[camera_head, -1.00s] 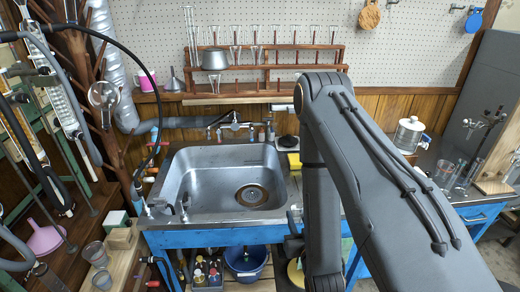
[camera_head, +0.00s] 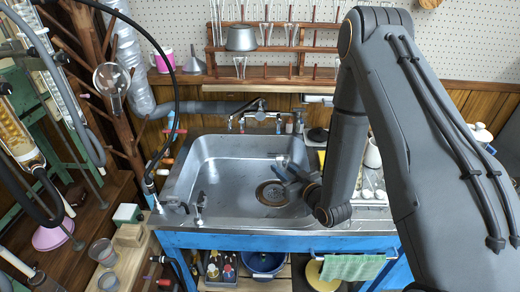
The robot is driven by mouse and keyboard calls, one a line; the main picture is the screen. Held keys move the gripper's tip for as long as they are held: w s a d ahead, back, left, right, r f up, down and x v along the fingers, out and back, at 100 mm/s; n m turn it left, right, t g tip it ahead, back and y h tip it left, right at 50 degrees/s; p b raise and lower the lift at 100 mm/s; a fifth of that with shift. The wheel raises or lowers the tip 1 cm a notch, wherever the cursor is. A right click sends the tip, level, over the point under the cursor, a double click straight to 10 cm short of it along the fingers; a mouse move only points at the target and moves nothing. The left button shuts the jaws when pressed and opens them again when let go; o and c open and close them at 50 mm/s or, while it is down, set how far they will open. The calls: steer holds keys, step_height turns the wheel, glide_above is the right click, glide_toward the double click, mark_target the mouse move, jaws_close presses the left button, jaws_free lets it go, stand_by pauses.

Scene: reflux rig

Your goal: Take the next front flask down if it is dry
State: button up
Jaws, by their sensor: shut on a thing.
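A clear round flask (camera_head: 110,78) hangs neck down on the brown wooden peg rack (camera_head: 82,45) at the upper left. It is too small to tell whether its glass is wet or dry. My gripper (camera_head: 283,180) is over the right part of the steel sink, near the drain, well to the right of the flask. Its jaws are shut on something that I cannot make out. My forearm and wrist hide part of the counter to the right of the sink.
The steel sink (camera_head: 185,205) has a faucet (camera_head: 260,115) at its back. A black hose (camera_head: 172,62) arches between the rack and the sink. A wooden shelf (camera_head: 290,72) with glassware is behind. Glass condensers stand at the left. Beakers (camera_head: 101,251) stand at the lower left.

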steer(key=w+a+r+m+g+y+b, duration=0.2)
steer(key=a+r+m+g+y+b, duration=0.1)
steer(key=m+b, duration=0.8)
steer(key=w+a+r+m+g+y+b, duration=0.3)
steer(key=a+m+y+b, duration=0.2)
steer(key=m, duration=1.2)
steer(key=y+b, duration=0.3)
steer(key=b, duration=0.3)
steer(key=shift+r+g+b, duration=0.15)
steer(key=shift+g+b, duration=0.25)
steer(key=shift+y, duration=0.3)
steer(key=shift+r+m+p, duration=0.1)
steer(key=shift+m+p, duration=0.2)
steer(key=shift+p, duration=0.25)
